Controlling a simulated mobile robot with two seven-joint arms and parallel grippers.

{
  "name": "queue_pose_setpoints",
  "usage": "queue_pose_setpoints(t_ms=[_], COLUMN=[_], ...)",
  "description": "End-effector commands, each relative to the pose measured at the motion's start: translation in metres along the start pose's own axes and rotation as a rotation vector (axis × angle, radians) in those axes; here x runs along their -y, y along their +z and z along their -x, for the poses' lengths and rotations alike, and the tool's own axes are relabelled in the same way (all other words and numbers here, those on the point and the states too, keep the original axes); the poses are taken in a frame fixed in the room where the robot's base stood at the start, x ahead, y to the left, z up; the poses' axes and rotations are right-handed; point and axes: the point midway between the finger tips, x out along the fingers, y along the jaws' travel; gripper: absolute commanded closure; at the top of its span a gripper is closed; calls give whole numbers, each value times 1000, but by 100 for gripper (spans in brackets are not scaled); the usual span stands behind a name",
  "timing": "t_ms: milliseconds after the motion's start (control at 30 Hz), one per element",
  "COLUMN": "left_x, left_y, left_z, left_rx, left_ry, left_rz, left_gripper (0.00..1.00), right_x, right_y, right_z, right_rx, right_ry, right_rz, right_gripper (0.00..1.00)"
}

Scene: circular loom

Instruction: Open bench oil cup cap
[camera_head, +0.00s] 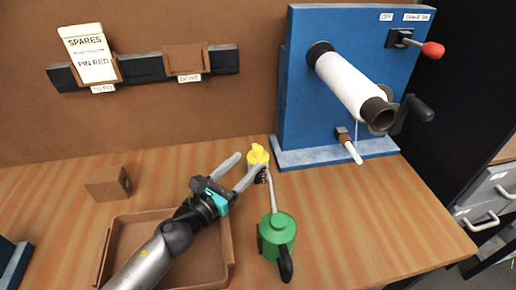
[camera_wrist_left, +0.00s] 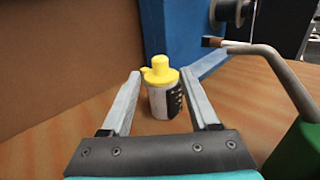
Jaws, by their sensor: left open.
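The oil cup is a small white and black container with a yellow cap (camera_head: 258,154), standing upright on the bench near the blue machine. In the left wrist view its yellow cap (camera_wrist_left: 160,71) sits on top, with a small tab to the left, and its body (camera_wrist_left: 160,104) lies ahead between the fingers. My left gripper (camera_head: 250,161) is open, its fingertips at either side of the cup in the picture. I cannot tell whether either finger touches it. My right gripper is in neither view.
A green oil can (camera_head: 277,228) with a long spout stands just right of the gripper. A brown tray (camera_head: 224,262) lies under my left arm. A brown block (camera_head: 108,183) sits left. The blue machine (camera_head: 297,105) with a white roll stands behind. The front right bench is clear.

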Motion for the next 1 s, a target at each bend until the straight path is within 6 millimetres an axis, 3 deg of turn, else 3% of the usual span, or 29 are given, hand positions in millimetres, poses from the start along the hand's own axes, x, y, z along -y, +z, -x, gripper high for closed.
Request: queue_pose_setpoints(t_ms=[200, 400, 833, 1000], left_x=[0, 0, 1, 0], left_y=[1, 0, 0, 0], left_z=[-37, -57, -63, -63], left_rx=[2, 0, 0, 0], left_ry=[-1, -1, -1, -1], left_rz=[2, 1, 1, 1], left_gripper=[38, 38, 38, 58], right_x=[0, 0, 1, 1], right_y=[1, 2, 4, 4], right_z=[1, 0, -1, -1], right_rx=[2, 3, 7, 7], right_ry=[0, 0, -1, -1], right_rz=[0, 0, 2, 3], right_gripper=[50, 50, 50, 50])
